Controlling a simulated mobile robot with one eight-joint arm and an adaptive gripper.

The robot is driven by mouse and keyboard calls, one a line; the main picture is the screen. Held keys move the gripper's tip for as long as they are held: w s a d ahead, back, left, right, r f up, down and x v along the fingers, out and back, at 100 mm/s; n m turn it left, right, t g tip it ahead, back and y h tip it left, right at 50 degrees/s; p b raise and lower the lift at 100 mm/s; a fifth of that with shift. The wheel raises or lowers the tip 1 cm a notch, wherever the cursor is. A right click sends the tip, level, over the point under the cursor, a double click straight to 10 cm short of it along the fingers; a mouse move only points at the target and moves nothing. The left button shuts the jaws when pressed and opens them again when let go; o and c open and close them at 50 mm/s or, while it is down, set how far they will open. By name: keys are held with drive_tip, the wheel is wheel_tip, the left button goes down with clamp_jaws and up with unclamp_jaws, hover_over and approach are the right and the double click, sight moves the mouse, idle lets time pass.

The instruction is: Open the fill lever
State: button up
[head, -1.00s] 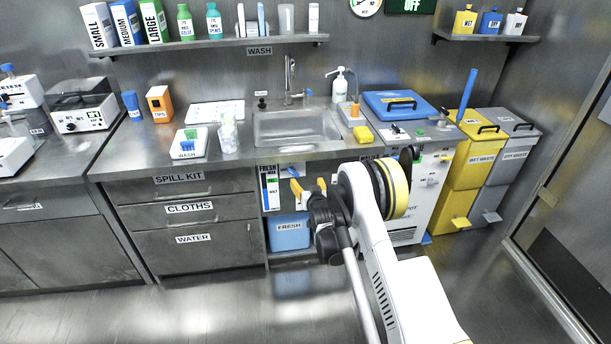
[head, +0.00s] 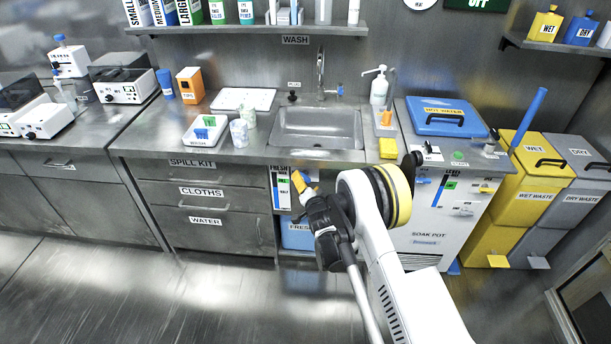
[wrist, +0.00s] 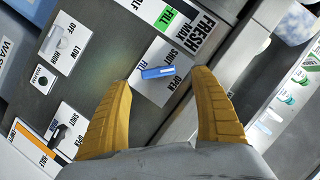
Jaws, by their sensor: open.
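The fill lever (wrist: 157,72) is a small blue bar on a grey panel in the wrist view. It lies across a white label with SHUT, OPEN and FILL lettering. My gripper (wrist: 162,78) is open, with one yellow finger on each side of the lever in the picture. The lever appears between and just beyond the fingertips; whether either finger touches it cannot be told. In the head view, my gripper (head: 303,183) is in front of the counter, beside the narrow fresh-mark panel (head: 281,195). I cannot make out the lever in the head view.
The white soak pot unit (head: 435,220) stands right of my arm. A blue fresh container (head: 297,236) is below my gripper. The floor at left is clear.

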sight(304, 178)
drive_tip(key=b+x, duration=0.1)
drive_tip(key=x, duration=0.4)
drive_tip(key=shift+w+f, duration=0.15)
drive_tip(key=c, duration=1.2)
drive_tip(key=n+h, duration=0.2)
drive_tip(key=n, duration=0.1)
drive_tip(key=shift+g, duration=0.3)
drive_tip(key=o, duration=1.2)
